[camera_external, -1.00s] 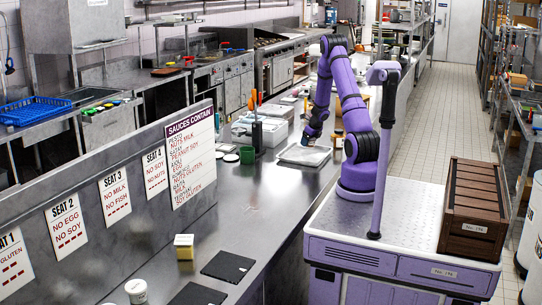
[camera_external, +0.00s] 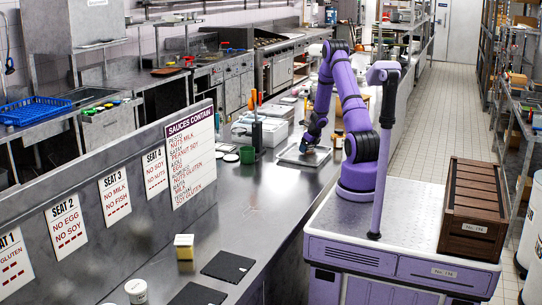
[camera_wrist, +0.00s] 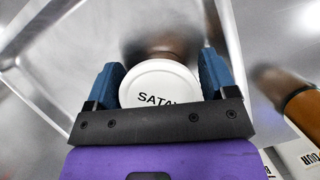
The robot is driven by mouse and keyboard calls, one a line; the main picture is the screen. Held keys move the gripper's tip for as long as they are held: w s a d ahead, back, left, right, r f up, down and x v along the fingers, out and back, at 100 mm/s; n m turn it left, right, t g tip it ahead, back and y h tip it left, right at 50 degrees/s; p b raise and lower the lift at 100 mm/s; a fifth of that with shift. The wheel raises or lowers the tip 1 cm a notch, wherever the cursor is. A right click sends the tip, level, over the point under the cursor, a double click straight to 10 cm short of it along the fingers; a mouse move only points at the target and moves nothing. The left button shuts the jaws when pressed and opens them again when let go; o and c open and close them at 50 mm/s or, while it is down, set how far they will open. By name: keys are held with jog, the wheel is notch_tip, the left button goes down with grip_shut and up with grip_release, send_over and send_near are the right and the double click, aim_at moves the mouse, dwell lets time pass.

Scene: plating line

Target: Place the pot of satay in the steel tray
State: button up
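The pot of satay (camera_wrist: 158,84) has a white lid lettered "SATAY" and a brown body. It is between the two blue fingers of my gripper (camera_wrist: 162,85), which sit against its sides. In the external view my gripper (camera_external: 308,147) is low over the steel tray (camera_external: 290,155), on the counter beside my base. In the wrist view the steel tray (camera_wrist: 38,92) surrounds the pot, with its walls to the left and right. The pot's base is hidden, so I cannot tell whether it touches the tray floor.
Bottles (camera_external: 338,140) stand just right of the tray; one with a brown body (camera_wrist: 302,108) shows in the wrist view. A green container (camera_external: 247,155) and a utensil holder (camera_external: 257,133) stand left.

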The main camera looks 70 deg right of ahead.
jog(key=shift+o, duration=1.3)
jog(key=shift+r, duration=0.15)
